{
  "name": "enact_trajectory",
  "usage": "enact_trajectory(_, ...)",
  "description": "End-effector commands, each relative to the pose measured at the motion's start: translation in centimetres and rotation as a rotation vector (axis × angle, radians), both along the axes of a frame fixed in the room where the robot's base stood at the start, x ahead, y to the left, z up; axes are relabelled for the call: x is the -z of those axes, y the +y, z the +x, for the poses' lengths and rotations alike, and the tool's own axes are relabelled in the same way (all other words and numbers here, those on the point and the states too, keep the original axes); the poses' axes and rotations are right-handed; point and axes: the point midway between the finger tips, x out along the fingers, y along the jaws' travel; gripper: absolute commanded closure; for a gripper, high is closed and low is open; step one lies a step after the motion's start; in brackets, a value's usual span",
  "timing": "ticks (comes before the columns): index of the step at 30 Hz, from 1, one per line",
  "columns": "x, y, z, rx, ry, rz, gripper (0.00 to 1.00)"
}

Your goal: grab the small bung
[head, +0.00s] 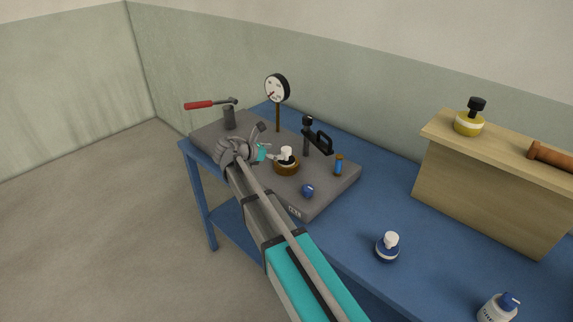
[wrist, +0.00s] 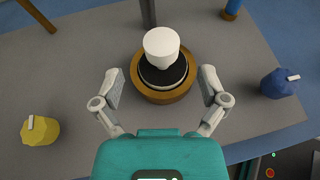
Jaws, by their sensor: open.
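A white-topped bung (wrist: 161,47) with a black lower part sits upright in a round brown ring (wrist: 152,95) on the grey plate. It also shows in the head view (head: 287,152), with the brown ring (head: 286,170) under it. I take this as the small bung; no label shows which piece is meant. My gripper (wrist: 160,80) is open, one finger on each side of the bung and ring, with visible gaps and nothing held. In the head view my gripper (head: 275,155) is just left of the bung. How high the fingers are is unclear.
The grey plate (head: 335,185) also bears a blue piece (wrist: 279,83), a yellow piece (wrist: 40,130), a dial gauge (head: 277,88), a red-handled lever (head: 200,104), a black-handled clamp (head: 318,137) and a blue-and-brown cylinder (head: 338,166).

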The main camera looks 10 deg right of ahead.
Motion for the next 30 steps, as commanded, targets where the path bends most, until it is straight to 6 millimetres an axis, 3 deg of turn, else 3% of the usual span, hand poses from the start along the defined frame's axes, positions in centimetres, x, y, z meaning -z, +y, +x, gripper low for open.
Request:
enact_trajectory(13,0.3,-0.4,0.2,0.001,0.0,0.0,0.07)
enact_trajectory(21,2.0,-2.7,1.0,0.002,0.001,0.0,0.07)
enact_trajectory(30,2.4,-4.3,1.8,0.0,0.0,0.0,0.07)
